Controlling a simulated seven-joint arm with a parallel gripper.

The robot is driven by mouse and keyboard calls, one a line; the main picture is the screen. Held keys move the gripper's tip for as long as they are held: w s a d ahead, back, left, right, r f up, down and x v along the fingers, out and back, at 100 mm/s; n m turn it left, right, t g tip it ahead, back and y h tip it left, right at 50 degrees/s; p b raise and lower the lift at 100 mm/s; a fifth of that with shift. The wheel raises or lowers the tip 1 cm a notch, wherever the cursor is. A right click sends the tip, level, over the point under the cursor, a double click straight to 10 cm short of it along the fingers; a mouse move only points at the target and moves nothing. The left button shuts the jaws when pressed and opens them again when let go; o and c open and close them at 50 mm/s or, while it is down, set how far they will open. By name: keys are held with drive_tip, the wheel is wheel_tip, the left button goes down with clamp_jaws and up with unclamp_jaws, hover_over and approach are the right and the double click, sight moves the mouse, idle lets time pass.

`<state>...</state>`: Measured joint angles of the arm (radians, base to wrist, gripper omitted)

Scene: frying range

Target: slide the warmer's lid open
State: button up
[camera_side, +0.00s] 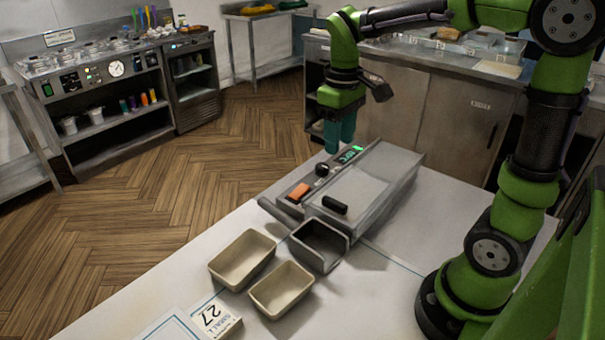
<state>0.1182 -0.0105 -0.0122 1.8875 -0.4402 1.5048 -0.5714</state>
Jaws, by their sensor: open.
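The warmer (290,207) is a grey metal box on the white table, with a control strip along its left side. The strip carries an orange switch (299,191), a black knob (322,169) and a green lit display (350,154). Its flat grey lid (371,184) has a black handle (335,205) near the front end. My gripper (340,146) points down with teal fingers, above or behind the display end of the warmer, away from the handle. It is open, and I see nothing between the fingers. Whether it touches the warmer is unclear.
A dark grey open bin (320,245) stands against the warmer's front end. Two beige trays (243,258) (281,290) sit to its left and front. The table right of the warmer is mostly clear.

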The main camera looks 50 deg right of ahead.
sight(335, 201)
wheel_tip(335, 201, down, 16)
drive_tip(key=shift+r, duration=0.1)
idle(0.4)
clamp_jaws()
